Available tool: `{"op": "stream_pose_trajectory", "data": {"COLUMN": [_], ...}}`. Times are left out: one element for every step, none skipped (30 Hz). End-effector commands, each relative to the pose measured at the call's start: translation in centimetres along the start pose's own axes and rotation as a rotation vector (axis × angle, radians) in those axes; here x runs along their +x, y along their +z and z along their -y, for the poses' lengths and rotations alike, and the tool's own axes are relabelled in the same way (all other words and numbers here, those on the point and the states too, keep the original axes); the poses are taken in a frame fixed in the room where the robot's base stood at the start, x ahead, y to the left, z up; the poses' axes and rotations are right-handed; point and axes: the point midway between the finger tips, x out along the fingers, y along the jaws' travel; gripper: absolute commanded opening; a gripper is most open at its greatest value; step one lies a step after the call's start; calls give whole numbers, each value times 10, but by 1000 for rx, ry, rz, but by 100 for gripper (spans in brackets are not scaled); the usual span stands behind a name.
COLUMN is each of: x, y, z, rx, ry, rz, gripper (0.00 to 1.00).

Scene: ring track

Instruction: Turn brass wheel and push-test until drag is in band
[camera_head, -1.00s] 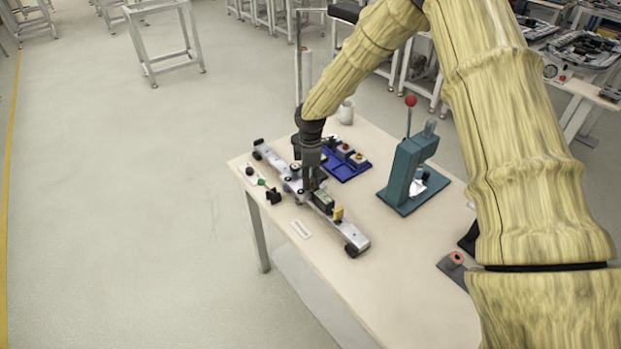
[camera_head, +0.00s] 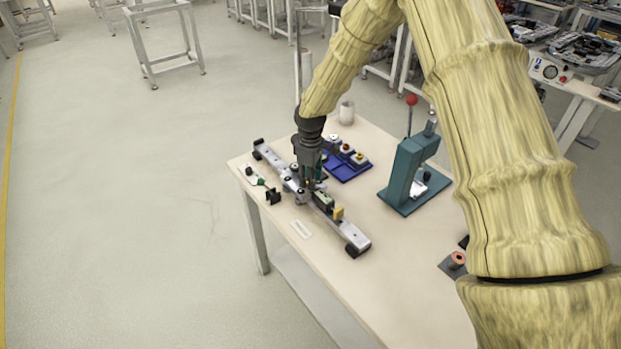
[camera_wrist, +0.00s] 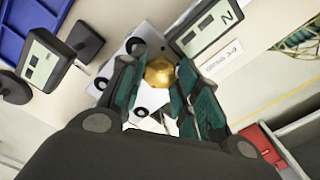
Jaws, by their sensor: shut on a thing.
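The brass wheel (camera_wrist: 160,72) is a small golden knob in the wrist view, between my gripper's fingertips (camera_wrist: 156,82). My gripper is shut on it from above, with a green-padded finger on each side. In the head view my gripper (camera_head: 309,183) points down at the middle of a long silver rail fixture (camera_head: 350,235), and it hides the wheel there. A display marked N (camera_wrist: 208,28) stands beside the wheel in the wrist view. Another display (camera_wrist: 44,60) is at the left. Their readings are too small to tell.
A blue tray (camera_head: 347,173) with small parts lies behind the rail. A teal press (camera_head: 405,175) with a red-knobbed lever stands to the right. A yellow block (camera_head: 338,213) sits on the rail. A small black-and-green device (camera_head: 270,192) is near the left table edge.

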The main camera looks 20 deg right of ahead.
Motion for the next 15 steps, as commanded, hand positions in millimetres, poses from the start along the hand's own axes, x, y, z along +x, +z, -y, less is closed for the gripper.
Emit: {"op": "stream_pose_trajectory", "data": {"x": [0,0,0,0,0,0,0,0,0,0,0,0,0,0,0], "y": [0,0,0,0,0,0,0,0,0,0,0,0,0,0,0], "z": [0,0,0,0,0,0,0,0,0,0,0,0,0,0,0], "rx": [5,8,11,12,13,13,13,13,13,13,13,13,12,12,12], "ry": [0,0,0,0,0,0,0,0,0,0,0,0,0,0,0], "rz": [0,0,0,0,0,0,0,0,0,0,0,0,0,0,0], "gripper": [8,8,8,8,8,8,8,8,8,8,8,8,8,34,41]}}
